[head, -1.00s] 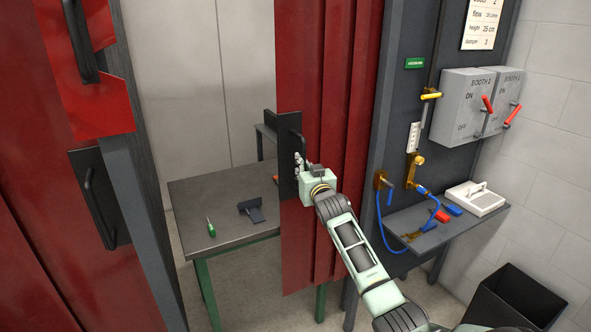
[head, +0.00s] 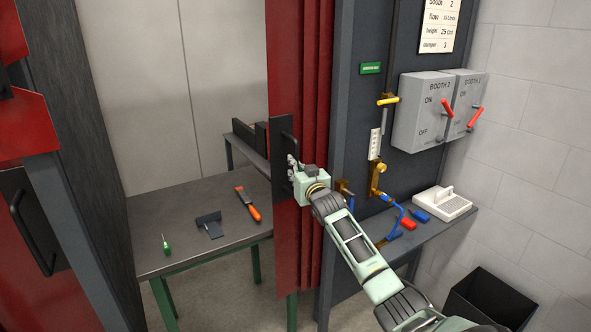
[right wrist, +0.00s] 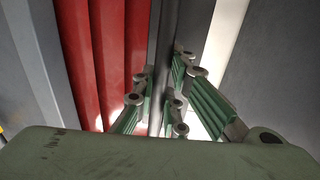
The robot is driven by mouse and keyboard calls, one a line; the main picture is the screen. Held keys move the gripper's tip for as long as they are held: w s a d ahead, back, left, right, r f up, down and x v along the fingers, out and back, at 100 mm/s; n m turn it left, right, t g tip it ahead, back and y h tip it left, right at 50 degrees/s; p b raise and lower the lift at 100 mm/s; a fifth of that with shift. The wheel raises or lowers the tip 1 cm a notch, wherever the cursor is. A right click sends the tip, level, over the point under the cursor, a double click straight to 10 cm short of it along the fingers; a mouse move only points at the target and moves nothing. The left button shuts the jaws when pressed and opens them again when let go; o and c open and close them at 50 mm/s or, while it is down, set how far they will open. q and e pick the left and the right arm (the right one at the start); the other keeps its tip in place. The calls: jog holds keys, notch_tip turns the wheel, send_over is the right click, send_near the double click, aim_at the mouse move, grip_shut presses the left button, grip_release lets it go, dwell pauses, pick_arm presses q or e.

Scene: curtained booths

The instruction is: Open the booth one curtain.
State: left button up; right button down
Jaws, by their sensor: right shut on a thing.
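A red curtain (head: 313,100) hangs bunched in tight folds at the right side of the booth opening. Its leading edge carries a dark plate (head: 281,160) with an upright black handle (head: 289,135). My right gripper (head: 294,172) is shut on the handle, its fingers partly hidden against the plate. In the right wrist view, the gripper's fingers (right wrist: 168,105) are around the dark handle area, with the red folds (right wrist: 103,55) to the left. The opening is wide and shows the booth's inside. My left gripper is not in view.
Inside stands a grey table (head: 190,225) with a green-handled tool, a dark scraper (head: 209,225) and an orange-handled tool (head: 249,204). Right are switch boxes (head: 422,112), a shelf (head: 440,232) and a black bin (head: 487,302). Another red curtain with a handle (head: 32,233) is at left.

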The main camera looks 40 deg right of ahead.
jog(key=shift+f, duration=0.1)
jog(key=c, duration=1.8)
grip_release()
jog(key=shift+o, duration=0.2)
jog(key=shift+a, duration=0.1)
jog(key=v, duration=1.2)
